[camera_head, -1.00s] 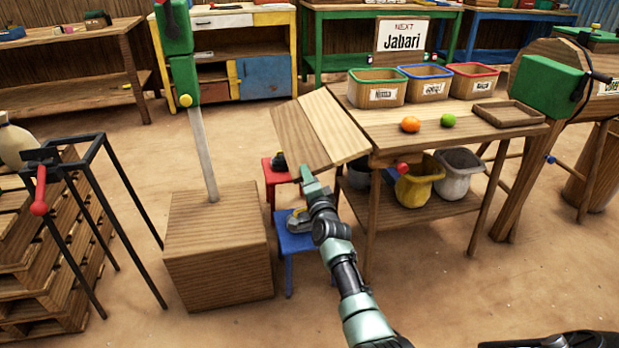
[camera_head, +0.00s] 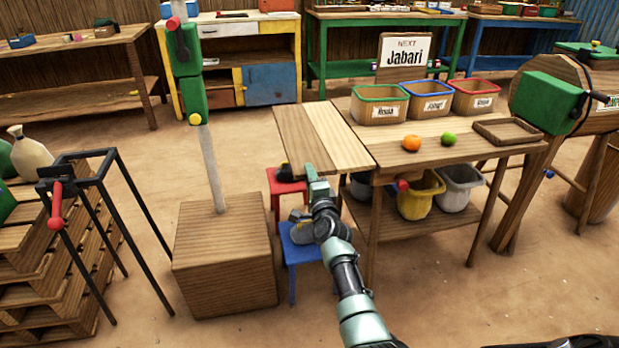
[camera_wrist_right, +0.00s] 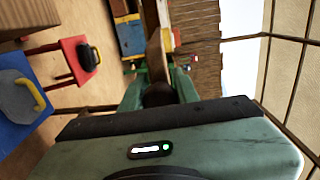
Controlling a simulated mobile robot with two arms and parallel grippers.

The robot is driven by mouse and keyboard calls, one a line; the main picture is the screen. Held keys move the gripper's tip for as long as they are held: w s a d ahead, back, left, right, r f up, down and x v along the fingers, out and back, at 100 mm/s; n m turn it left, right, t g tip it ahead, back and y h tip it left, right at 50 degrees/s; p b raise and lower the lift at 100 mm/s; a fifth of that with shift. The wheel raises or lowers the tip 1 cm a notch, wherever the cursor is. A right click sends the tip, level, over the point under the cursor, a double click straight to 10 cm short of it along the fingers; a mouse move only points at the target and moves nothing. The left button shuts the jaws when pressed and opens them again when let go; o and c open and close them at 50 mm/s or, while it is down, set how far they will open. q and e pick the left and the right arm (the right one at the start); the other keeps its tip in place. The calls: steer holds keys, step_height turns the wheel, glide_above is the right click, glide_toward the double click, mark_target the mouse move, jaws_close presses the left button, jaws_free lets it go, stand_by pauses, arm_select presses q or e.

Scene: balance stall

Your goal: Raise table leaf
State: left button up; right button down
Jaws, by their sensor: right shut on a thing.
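The table leaf (camera_head: 318,128) is a wooden panel with a darker and a lighter part, at the left end of the wooden table (camera_head: 465,140). It lies about level with the tabletop; I cannot tell whether it is exactly flush. My right gripper (camera_head: 316,178) is at the leaf's near edge, shut on it. In the right wrist view the green fingers (camera_wrist_right: 158,88) stand on either side of the leaf's brown edge (camera_wrist_right: 155,52). What supports the leaf underneath is hidden. My left gripper is not in view.
A red stool (camera_head: 285,186) and a blue stool (camera_head: 298,252) stand below the leaf. A wooden block with a post (camera_head: 225,265) stands left. Bins (camera_head: 378,108), an orange (camera_head: 411,143), a green fruit (camera_head: 449,138) and a tray (camera_head: 510,131) are on the table.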

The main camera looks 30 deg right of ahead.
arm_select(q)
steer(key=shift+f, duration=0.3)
arm_select(e)
steer(key=shift+r, duration=0.35)
steer(key=shift+d, duration=0.1)
steer(key=c, duration=1.1)
jaws_free()
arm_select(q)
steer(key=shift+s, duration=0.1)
arm_select(e)
steer(key=shift+f, duration=0.15)
steer(key=shift+s, duration=0.4)
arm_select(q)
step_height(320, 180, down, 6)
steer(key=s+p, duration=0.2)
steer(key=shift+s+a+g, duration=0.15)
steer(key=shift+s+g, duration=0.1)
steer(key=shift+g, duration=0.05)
arm_select(e)
steer(key=v, duration=0.7)
